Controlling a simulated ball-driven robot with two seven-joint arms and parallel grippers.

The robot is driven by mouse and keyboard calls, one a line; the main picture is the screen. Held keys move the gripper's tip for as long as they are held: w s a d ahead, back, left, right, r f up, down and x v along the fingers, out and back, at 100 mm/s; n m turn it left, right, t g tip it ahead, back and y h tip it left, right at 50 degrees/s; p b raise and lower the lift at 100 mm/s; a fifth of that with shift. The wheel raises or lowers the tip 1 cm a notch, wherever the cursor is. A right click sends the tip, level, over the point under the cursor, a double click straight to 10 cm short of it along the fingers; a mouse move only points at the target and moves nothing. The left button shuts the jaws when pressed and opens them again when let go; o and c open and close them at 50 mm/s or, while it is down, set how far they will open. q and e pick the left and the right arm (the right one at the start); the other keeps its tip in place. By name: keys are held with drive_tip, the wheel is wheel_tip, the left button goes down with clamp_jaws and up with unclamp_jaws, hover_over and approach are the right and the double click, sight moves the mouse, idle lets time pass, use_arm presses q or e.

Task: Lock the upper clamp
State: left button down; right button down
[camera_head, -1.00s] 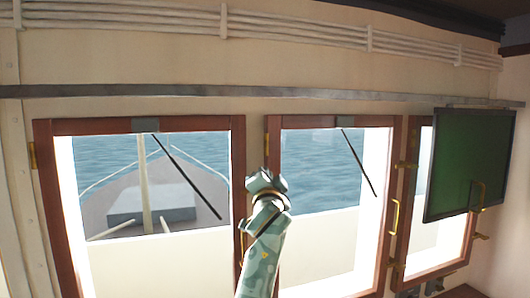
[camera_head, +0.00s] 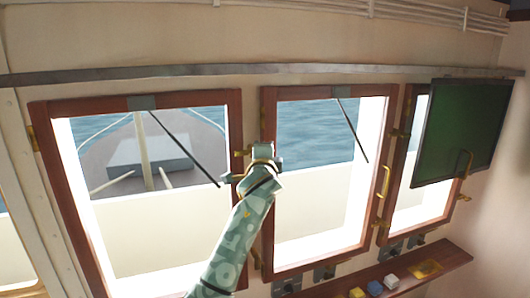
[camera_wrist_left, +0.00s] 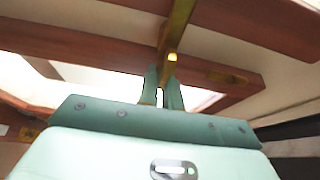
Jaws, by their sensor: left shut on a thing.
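The upper clamp (camera_head: 239,153) is a small brass fitting on the post between the left and middle windows, partly hidden by my left gripper (camera_head: 232,178). My left gripper is at the clamp, at the right edge of the left window's frame. In the left wrist view the gripper fingers (camera_wrist_left: 162,92) are close together at the lower end of a long brass bar (camera_wrist_left: 176,30), which looks like the clamp's handle. The fingers are shut on it; the exact contact is hard to see. A lower brass clamp (camera_head: 254,258) sits further down the same post. My right gripper is not in view.
The left window's red-brown frame (camera_head: 85,235) and the middle window's frame (camera_head: 268,120) flank the arm. A green-faced screen (camera_head: 463,130) hangs at the right. A shelf (camera_head: 405,272) with small coloured blocks (camera_head: 375,288) is at the lower right.

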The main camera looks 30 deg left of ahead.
use_arm(q)
drive_tip(key=shift+f, duration=0.15)
idle(0.3)
drive_tip(key=c, duration=1.6)
unclamp_jaws()
drive_tip(key=shift+d, duration=0.1)
drive_tip(key=b+v, duration=0.4)
drive_tip(key=v, duration=1.2)
drive_tip(key=shift+s, duration=0.1)
